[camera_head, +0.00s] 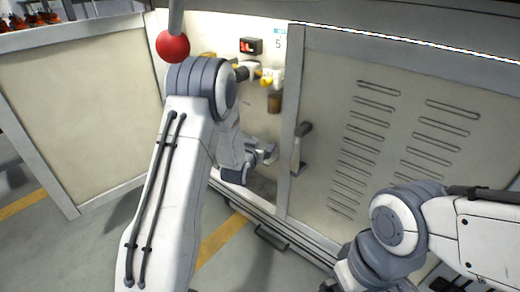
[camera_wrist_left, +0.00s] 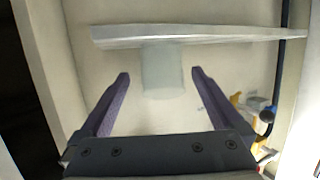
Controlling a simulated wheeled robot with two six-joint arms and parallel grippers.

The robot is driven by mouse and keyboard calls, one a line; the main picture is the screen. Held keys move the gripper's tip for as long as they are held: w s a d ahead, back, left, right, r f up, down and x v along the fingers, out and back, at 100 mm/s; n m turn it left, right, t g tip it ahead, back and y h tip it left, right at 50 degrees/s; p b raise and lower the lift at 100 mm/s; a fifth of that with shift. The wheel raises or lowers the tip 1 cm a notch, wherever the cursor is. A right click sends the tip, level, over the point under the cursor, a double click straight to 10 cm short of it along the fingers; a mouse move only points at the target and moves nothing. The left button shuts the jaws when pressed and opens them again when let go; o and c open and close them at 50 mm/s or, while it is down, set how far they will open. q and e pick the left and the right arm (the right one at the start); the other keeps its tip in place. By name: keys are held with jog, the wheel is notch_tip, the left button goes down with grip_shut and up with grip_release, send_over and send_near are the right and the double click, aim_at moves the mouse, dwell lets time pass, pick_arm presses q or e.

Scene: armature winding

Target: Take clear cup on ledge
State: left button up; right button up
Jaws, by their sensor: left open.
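A pale translucent cup (camera_wrist_left: 163,75) shows in the left wrist view, its upper part overlapping the light grey ledge (camera_wrist_left: 235,34). My left gripper (camera_wrist_left: 160,78) is open, and its two dark purple fingers stand apart on either side of the cup in that picture. The cup is not visibly touched by either finger. In the head view my left gripper (camera_head: 268,153) reaches into the open cabinet. I cannot make out the cup in the head view. My right arm enters at the lower right, and its gripper is not clearly visible.
The cabinet door (camera_head: 385,135) with slots is at the right, with a dark handle (camera_head: 304,130) on its edge. A red display (camera_head: 251,46) and yellow fittings (camera_head: 266,80) are on the cabinet's inner wall. A dark pipe (camera_wrist_left: 281,60) runs down the right in the wrist view.

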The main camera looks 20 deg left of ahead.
pick_arm(q)
jog(key=shift+b+x, duration=0.4)
jog(key=shift+x, duration=0.8)
jog(key=shift+w+a+f, duration=0.15)
jog(key=c, duration=1.4)
pick_arm(e)
jog(key=shift+f, duration=0.9)
jog(key=shift+r, duration=0.1)
